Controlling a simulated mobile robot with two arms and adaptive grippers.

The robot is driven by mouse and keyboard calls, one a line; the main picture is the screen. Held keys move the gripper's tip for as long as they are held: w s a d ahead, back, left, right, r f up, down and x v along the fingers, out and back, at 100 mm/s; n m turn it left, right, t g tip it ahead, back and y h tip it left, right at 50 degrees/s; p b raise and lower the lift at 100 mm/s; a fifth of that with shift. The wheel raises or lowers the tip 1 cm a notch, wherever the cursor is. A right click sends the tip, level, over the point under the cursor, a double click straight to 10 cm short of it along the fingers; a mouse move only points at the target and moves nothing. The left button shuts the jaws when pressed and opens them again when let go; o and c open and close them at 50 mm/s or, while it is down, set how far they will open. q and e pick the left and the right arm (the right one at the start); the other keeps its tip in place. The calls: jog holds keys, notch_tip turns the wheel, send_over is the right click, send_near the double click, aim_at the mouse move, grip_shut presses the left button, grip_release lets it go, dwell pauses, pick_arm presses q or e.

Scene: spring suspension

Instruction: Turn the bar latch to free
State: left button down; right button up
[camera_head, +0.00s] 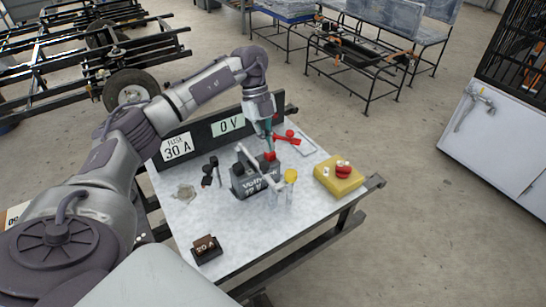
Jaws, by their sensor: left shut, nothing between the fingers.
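A dark battery (243,187) labelled Volta stands near the middle of the table. A thin light-grey bar (251,161) runs slantwise over its top; it may be the bar latch, but its setting is too small to tell. A red block (269,156) sits at the battery's far right corner. My left gripper (268,147) points down just above the red block, shut and empty. I cannot tell whether the fingertips touch the block. My right gripper is not in view.
The table (240,240) also holds a yellow-capped bottle (290,176), a yellow box (338,184), a small fuse block (206,249), black parts (209,174) and a red tool (288,136). A dark panel (205,134) stands along the back edge.

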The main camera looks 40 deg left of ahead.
aim_at(286, 180)
pick_arm(q)
jog(key=x, duration=0.8)
jog(key=shift+d+f, duration=0.15)
jog(key=shift+d+f+p, duration=0.1)
jog(key=shift+f+p, duration=0.2)
jog(key=shift+f, duration=0.05)
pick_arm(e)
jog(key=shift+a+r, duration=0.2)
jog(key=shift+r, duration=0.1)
pick_arm(q)
jog(key=shift+d, duration=0.1)
